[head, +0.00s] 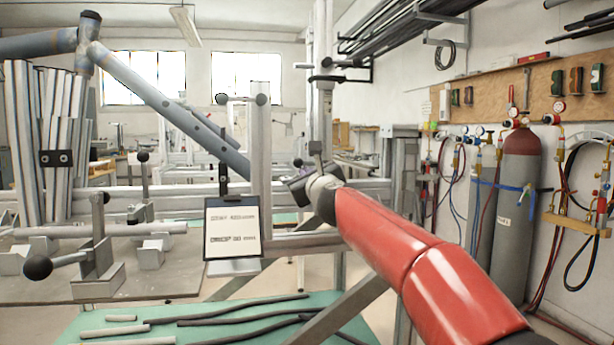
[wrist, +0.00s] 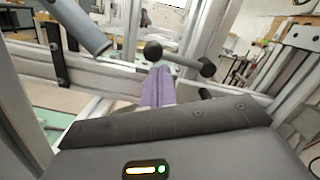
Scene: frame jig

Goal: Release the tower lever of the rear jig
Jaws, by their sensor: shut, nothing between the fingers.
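In the wrist view, a lever (wrist: 182,61) with a black ball knob (wrist: 153,50) at its left end and a dark round end at its right lies in front of an aluminium upright (wrist: 206,38). My gripper's lilac fingers (wrist: 158,70) are shut and empty. Their tips point at the lever just below the knob; I cannot tell whether they touch it. In the head view my gripper (head: 315,149) is small and partly hidden by my red arm, by the rear upright (head: 322,95). A black knob (head: 297,162) shows just left of it.
A nearer upright (head: 260,150) carries black knobs and stands left of my arm. A sloping grey-blue tube (head: 165,105) and a clipboard (head: 232,228) are left of it. Another ball-ended lever (head: 55,262) sticks out at lower left. Gas cylinders (head: 515,190) stand at right.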

